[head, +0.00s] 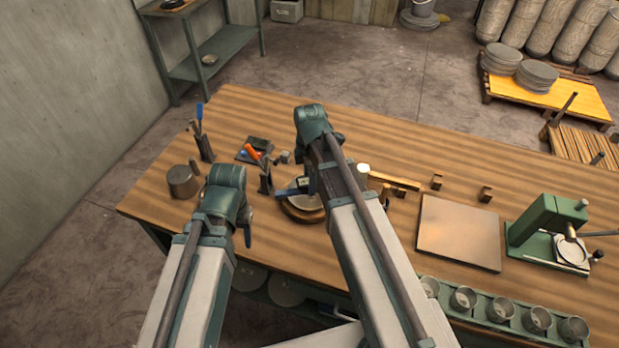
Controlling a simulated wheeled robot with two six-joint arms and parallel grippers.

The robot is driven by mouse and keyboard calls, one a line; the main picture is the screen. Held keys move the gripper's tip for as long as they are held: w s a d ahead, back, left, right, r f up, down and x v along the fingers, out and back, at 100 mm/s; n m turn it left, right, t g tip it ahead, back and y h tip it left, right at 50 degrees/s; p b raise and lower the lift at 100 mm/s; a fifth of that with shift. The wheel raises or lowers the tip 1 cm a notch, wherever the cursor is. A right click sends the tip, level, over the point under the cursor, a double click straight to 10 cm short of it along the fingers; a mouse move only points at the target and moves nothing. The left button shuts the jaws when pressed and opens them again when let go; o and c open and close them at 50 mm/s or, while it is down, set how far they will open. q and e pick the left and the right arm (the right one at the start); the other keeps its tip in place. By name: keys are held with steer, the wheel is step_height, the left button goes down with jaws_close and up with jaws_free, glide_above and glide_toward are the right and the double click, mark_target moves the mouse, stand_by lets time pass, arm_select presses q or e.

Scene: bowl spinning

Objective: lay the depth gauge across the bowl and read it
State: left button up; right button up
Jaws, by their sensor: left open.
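The bowl (301,212) is a round brown piece with a grey inside, low on the bench, partly hidden behind my right arm. A dark bar with a blue part (291,189) lies over the bowl's back left side; it may be the depth gauge, but I cannot tell whether it touches the rim. My left gripper (247,237) is open, small and dark beside the left arm's bend, left of the bowl and apart from it. My right arm reaches over the bowl's right side; its fingers are hidden or too small to make out.
The back right is clear.

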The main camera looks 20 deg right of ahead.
arm_select(q)
step_height(320, 180, up, 12)
steer(key=p, duration=1.1)
steer(key=shift+r, duration=0.15)
arm_select(e)
step_height(320, 180, up, 12)
steer(key=shift+r, duration=0.15)
arm_select(q)
step_height(320, 180, down, 12)
steer(key=b, duration=1.1)
arm_select(e)
steer(key=s+a+f+m+h, duration=0.1)
steer(key=s+a+f+m, duration=0.9)
steer(key=s+m, duration=0.3)
steer(key=shift+s+a+f, duration=0.25)
steer(key=shift+s+f, duration=0.4)
steer(key=shift+f, duration=0.2)
arm_select(q)
steer(key=shift+r, duration=0.1)
